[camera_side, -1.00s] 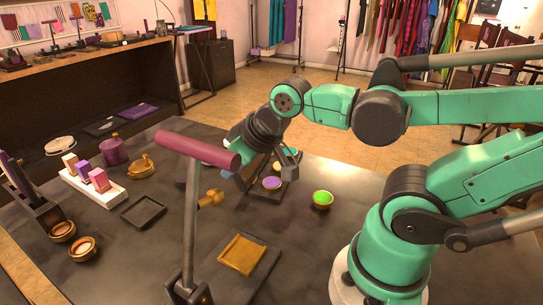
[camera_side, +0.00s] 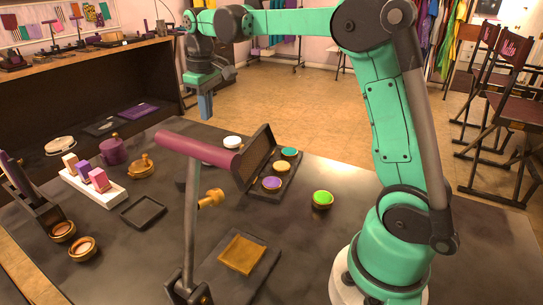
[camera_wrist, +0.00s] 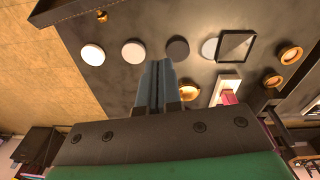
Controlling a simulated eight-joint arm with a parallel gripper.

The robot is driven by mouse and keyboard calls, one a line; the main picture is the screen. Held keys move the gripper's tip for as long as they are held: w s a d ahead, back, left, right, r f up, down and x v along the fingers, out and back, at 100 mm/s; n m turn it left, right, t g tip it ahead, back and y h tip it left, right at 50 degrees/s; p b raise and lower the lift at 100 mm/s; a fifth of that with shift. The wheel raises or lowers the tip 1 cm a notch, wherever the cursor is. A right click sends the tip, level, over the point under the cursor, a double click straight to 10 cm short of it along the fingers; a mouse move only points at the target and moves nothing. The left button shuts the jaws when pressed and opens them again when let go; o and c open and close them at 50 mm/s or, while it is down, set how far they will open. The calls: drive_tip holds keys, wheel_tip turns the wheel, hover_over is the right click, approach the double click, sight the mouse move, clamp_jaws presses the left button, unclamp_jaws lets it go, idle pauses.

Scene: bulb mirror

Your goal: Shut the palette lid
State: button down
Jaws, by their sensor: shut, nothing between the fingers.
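The palette is a dark case (camera_side: 262,198) in the middle of the table in the side view, with purple, yellow and teal round pans showing. Its lid (camera_side: 254,157) stands up steeply along the left side of the pans, so the palette is open. The lamp's maroon head hides part of the lid's lower left. My gripper (camera_side: 205,116) is shut and empty, pointing down, raised near the table's far edge, left of and apart from the lid. Its closed fingers (camera_wrist: 155,68) show in the wrist view. A dark case edge (camera_wrist: 75,9) at the top there may be the palette.
A lamp with a maroon head (camera_side: 198,149) stands in front of the palette. A green-filled bowl (camera_side: 322,199) sits to its right, a tan pad on a dark tray (camera_side: 241,254) nearer. A white disc (camera_side: 232,142) lies behind the lamp. Several pots and blocks stand at left.

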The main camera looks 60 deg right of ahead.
sight(252, 155)
drive_tip(key=shift+g, duration=0.8)
drive_tip(key=d+f, duration=0.1)
drive_tip(key=f, duration=0.3)
drive_tip(key=w+d+f, duration=0.1)
drive_tip(key=f, duration=0.3)
drive_tip(key=d+f, duration=0.1)
drive_tip(key=f, duration=0.3)
drive_tip(key=shift+w+d+f, duration=0.15)
drive_tip(key=shift+w, duration=0.1)
drive_tip(key=s, duration=0.2)
drive_tip(key=shift+s+d+r, duration=0.2)
drive_tip(key=shift+s+r, duration=0.15)
drive_tip(key=shift+r, duration=0.05)
drive_tip(key=shift+s+r, duration=0.2)
drive_tip(key=shift+s, duration=0.3)
drive_tip(key=shift+s+d+r, duration=0.1)
drive_tip(key=shift+s+r+t, duration=0.1)
drive_tip(key=shift+s+t, duration=0.05)
drive_tip(key=shift+t, duration=0.25)
